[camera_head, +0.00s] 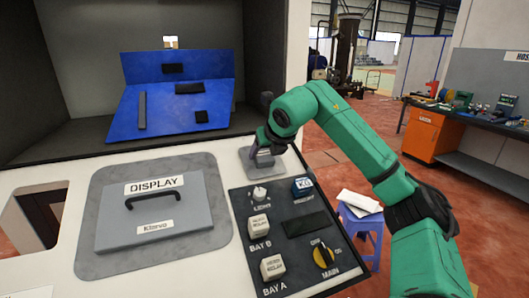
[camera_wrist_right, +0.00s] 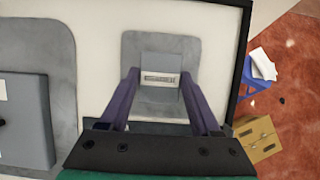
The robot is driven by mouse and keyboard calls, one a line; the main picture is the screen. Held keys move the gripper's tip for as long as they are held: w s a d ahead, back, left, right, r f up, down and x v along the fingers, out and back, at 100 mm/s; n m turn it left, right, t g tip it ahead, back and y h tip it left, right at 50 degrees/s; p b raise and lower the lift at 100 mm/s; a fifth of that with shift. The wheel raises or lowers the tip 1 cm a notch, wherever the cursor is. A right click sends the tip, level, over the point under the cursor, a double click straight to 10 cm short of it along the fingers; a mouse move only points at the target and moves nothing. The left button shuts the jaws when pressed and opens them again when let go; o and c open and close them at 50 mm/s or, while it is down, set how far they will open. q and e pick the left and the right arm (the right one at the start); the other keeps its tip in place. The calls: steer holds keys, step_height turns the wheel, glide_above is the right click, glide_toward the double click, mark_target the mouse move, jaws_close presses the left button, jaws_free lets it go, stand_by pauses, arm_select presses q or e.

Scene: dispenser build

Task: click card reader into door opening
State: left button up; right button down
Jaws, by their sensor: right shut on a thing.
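My right gripper (camera_head: 263,146) reaches down over a small grey pad near the back right of the white worktop. In the right wrist view, its two purple fingers (camera_wrist_right: 160,92) are shut on a small grey block with a light label strip, which I take to be the card reader (camera_wrist_right: 160,66). It shows under the gripper in the head view (camera_head: 262,160), over the pad (camera_wrist_right: 134,46); I cannot tell whether it touches the pad. A rectangular opening (camera_head: 38,215) at the far left may be the door opening. My left gripper is out of view.
A grey DISPLAY panel with a black handle (camera_head: 155,219) lies on a grey mat. A dark control panel (camera_head: 297,222) with knobs and BAY buttons is in front of the gripper. A blue tray (camera_head: 170,110) with dark parts stands behind, inside a dark cabinet.

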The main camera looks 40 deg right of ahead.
steer(key=shift+f, duration=0.25)
stand_by(0.6)
jaws_free()
steer(key=shift+w, duration=0.1)
stand_by(0.3)
steer(key=p+v, duration=0.1)
steer(key=v, duration=0.5)
stand_by(0.8)
steer(key=shift+f, duration=0.1)
stand_by(0.4)
